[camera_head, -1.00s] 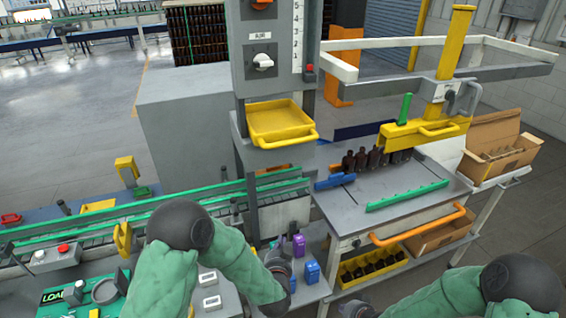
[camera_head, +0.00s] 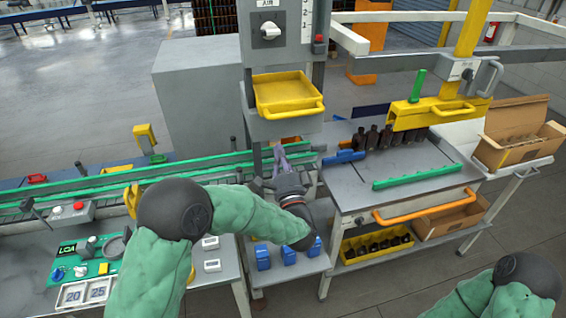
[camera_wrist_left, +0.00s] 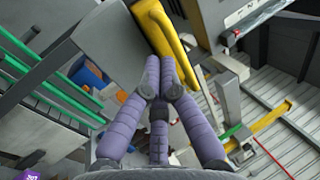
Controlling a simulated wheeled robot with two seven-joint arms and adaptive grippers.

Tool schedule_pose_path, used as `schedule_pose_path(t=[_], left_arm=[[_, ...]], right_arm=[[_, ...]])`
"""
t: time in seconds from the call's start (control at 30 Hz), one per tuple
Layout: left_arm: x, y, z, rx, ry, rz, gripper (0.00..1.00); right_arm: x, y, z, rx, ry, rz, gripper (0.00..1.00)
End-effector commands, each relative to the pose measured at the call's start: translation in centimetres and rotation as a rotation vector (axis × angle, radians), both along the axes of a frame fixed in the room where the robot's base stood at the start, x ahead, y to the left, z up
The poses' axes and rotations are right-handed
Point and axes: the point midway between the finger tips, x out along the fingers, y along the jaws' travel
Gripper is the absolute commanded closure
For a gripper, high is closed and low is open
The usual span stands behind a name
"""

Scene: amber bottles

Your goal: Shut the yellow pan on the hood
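The yellow pan (camera_head: 285,88) is at the upper middle of the head view, at the front of the grey hood column. It stands open, with its inside showing and a yellow bar handle (camera_head: 296,113) along its front edge. My left gripper (camera_head: 281,150) is just below the pan, its purple fingers pointing up and apart from the handle. In the left wrist view, the fingertips (camera_wrist_left: 167,68) come together with nothing seen between them, and a yellow bar (camera_wrist_left: 172,38), likely the handle, lies just beyond them. My right gripper is out of view; only my right arm shows at bottom right.
The grey table (camera_head: 353,185) on the right carries dark bottles (camera_head: 372,138), a green rail (camera_head: 418,177) and an orange handle (camera_head: 424,206). A green-railed conveyor (camera_head: 110,183) runs on the left. Blue blocks (camera_head: 288,252) sit on a low shelf below my left forearm.

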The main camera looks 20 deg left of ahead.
Motion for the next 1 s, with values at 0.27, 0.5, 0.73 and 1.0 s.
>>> schedule_pose_path(t=[0.27,0.5,0.73,1.0], left_arm=[[3.9,2.6,1.9,0.0,0.0,0.001,1.0],[5.9,3.8,2.7,0.0,0.001,-0.002,1.0],[6.3,4.1,3.0,0.001,0.0,-0.002,1.0],[6.5,4.2,2.9,0.0,0.0,-0.001,1.0]], right_arm=[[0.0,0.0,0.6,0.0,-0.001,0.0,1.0],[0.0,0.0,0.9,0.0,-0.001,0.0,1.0],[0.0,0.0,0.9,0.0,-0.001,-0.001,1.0],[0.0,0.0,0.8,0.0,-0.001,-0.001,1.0]])
